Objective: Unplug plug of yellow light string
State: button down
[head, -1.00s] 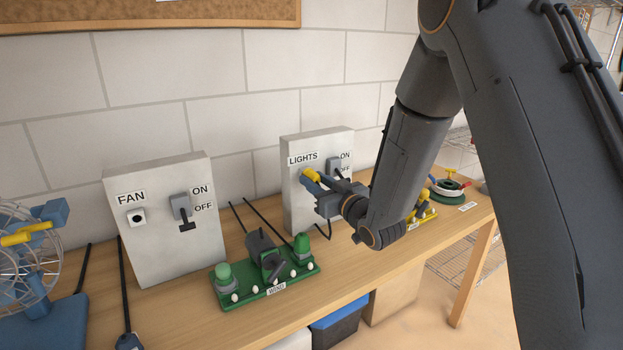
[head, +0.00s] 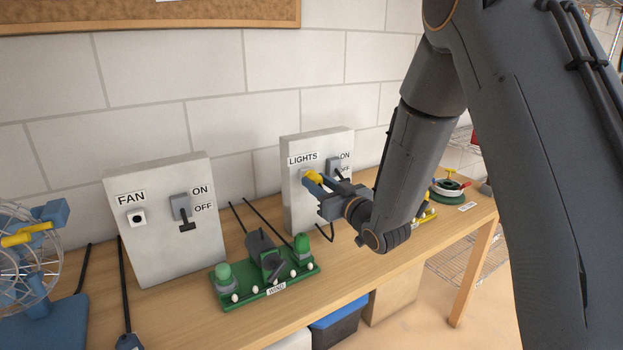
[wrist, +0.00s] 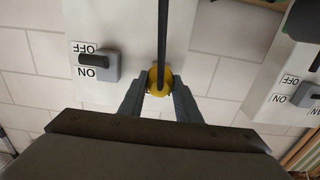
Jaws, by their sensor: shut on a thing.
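The yellow plug (head: 313,178) is at the front of the white LIGHTS panel (head: 302,208), just below its label. It also shows in the wrist view (wrist: 160,80), with a dark cord running from it across the panel. My gripper (head: 322,184) is shut on the plug, with one blue-grey finger on each side of it in the wrist view (wrist: 160,92). The socket behind the plug is mostly hidden, and I cannot tell whether the plug is still seated in it. The LIGHTS switch (head: 334,166) stands to the right of the plug, partly behind my gripper.
The FAN panel (head: 165,235) with an empty-looking socket stands to the left. A green WIND board (head: 245,292) sits on the wooden bench (head: 345,281) in front. A wire fan (head: 22,262) is at the far left. A yellow device (head: 428,214) lies behind my arm.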

jog(key=shift+s, duration=0.1)
jog(key=shift+v, duration=1.15)
jog(key=shift+b+x, duration=0.35)
jog(key=shift+x, duration=1.6)
jog(key=c, duration=1.2)
grip_release()
jog(key=shift+p+v, duration=0.7)
jog(key=shift+v, duration=3.75)
jog(key=shift+d, duration=0.15)
